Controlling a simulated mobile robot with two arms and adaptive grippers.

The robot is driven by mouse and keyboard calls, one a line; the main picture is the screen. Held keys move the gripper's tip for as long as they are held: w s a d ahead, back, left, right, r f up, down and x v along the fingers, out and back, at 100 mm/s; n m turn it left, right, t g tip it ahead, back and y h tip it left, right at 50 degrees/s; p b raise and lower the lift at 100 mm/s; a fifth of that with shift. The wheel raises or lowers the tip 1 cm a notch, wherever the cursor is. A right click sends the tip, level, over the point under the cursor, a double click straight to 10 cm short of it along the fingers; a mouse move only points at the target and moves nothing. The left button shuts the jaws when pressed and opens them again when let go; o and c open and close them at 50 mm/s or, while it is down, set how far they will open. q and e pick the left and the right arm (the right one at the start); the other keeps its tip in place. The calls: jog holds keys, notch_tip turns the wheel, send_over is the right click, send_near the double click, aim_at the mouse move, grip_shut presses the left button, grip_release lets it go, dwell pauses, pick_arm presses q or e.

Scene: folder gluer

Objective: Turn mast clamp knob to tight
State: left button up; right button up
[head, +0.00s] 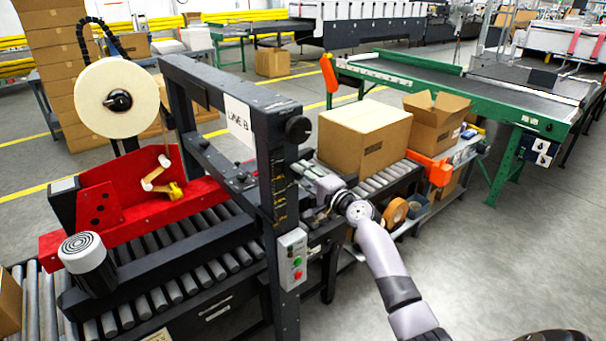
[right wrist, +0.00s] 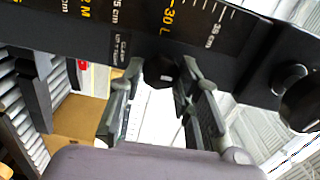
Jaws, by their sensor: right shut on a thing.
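The mast clamp knob (right wrist: 161,71) is a small dark knob on the black mast (right wrist: 215,40), seen in the right wrist view beside a small clamp label (right wrist: 121,48). My right gripper (right wrist: 161,78) has one finger on each side of the knob and is shut on it. In the head view the right gripper (head: 308,182) reaches the right side of the mast (head: 281,190). The knob itself cannot be made out there. My left gripper is not in view.
A larger black knob (head: 298,128) sticks out above my right gripper. A green and red button box (head: 291,259) is on the mast below. A closed carton (head: 362,135) stands on rollers behind my right arm. Open floor lies at the right front.

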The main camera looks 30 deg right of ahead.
jog(key=shift+m, duration=0.3)
jog(key=o, duration=1.1)
jog(key=shift+d, duration=0.1)
jog(key=s, duration=1.2)
jog(key=shift+d, duration=0.4)
